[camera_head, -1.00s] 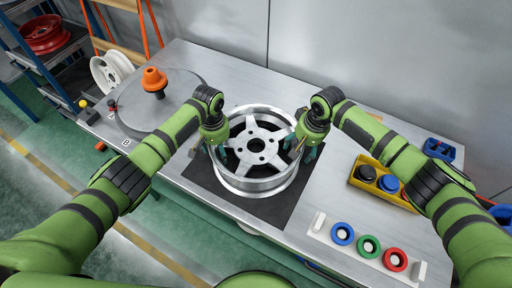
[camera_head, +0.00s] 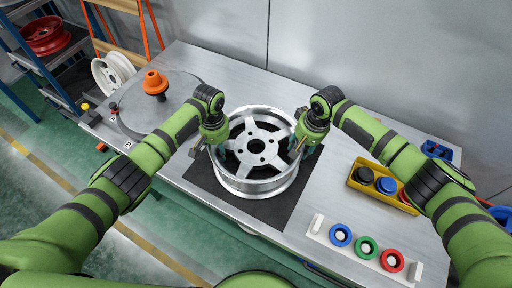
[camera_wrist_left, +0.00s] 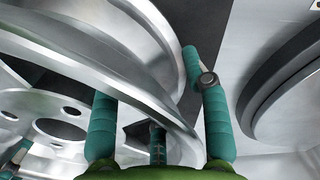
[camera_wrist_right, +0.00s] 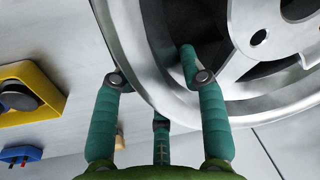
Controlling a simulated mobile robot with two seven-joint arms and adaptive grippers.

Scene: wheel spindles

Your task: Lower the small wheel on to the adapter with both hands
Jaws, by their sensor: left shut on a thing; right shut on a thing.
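The small wheel (camera_head: 258,150), silver with five spokes, lies flat over a black mat on the steel table. My left gripper (camera_head: 212,150) is shut on the left side of its rim. In the left wrist view the teal fingers (camera_wrist_left: 150,75) straddle the rim edge. My right gripper (camera_head: 300,150) is shut on the right side of the rim. In the right wrist view its fingers (camera_wrist_right: 155,70) also straddle the rim. An orange cone (camera_head: 155,82), perhaps the adapter, stands on a spindle over the round plate at the back left, apart from the wheel.
The round grey plate (camera_head: 190,90) lies left of the wheel. A yellow bin (camera_head: 360,185) with black and blue parts stands right. A white rack (camera_head: 318,232) with blue, green and red rings is at the front right. A shelf (camera_head: 40,70) with other wheels stands far left.

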